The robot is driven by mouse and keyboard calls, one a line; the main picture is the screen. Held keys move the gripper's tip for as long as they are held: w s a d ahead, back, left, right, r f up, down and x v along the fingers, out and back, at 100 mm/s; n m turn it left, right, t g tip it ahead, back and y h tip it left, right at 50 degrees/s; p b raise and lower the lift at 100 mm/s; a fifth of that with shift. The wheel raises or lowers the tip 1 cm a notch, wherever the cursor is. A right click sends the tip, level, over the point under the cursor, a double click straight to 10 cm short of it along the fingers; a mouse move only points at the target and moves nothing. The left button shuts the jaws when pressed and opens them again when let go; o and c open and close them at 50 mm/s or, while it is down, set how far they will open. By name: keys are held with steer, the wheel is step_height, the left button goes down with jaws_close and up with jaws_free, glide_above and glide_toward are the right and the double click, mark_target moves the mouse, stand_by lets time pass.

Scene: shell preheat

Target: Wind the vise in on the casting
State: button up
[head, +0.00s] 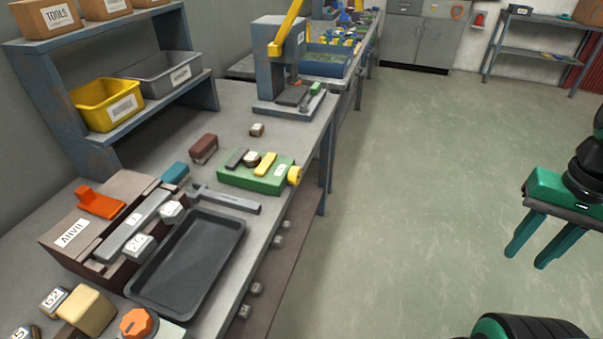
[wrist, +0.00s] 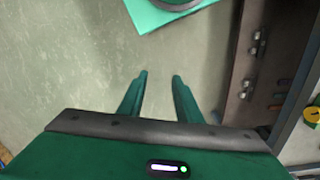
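The green vise (head: 245,181) sits on the bench near its front edge in the head view. It has a dark jaw (head: 236,159), a yellow jaw (head: 266,163) and a yellow knob (head: 295,175) at its right end. A small pale and brown casting (head: 251,158) sits between the jaws; I cannot tell whether both touch it. My gripper (head: 526,262) is over the floor, well right of the bench and apart from the vise. Its two green fingers also show in the wrist view (wrist: 158,78), spread with nothing between them.
A dark tray (head: 190,260), a grey bar (head: 225,199) and a brown anvil block (head: 100,205) lie on the bench left of the vise. A press (head: 280,65) stands behind it. Small knobs line the bench front. The floor between bench and gripper is clear.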

steer(key=o, duration=0.8)
steer(key=shift+s+a+r, duration=0.1)
steer(key=shift+s+r, duration=0.05)
steer(key=shift+s, duration=0.2)
steer(key=shift+c, duration=0.2)
steer(key=n+t+y, duration=0.6)
steer(key=n+y, duration=1.1)
steer(key=n, duration=0.4)
glide_toward(299, 176)
steer(key=x, duration=0.9)
steer(key=shift+w+a, duration=0.2)
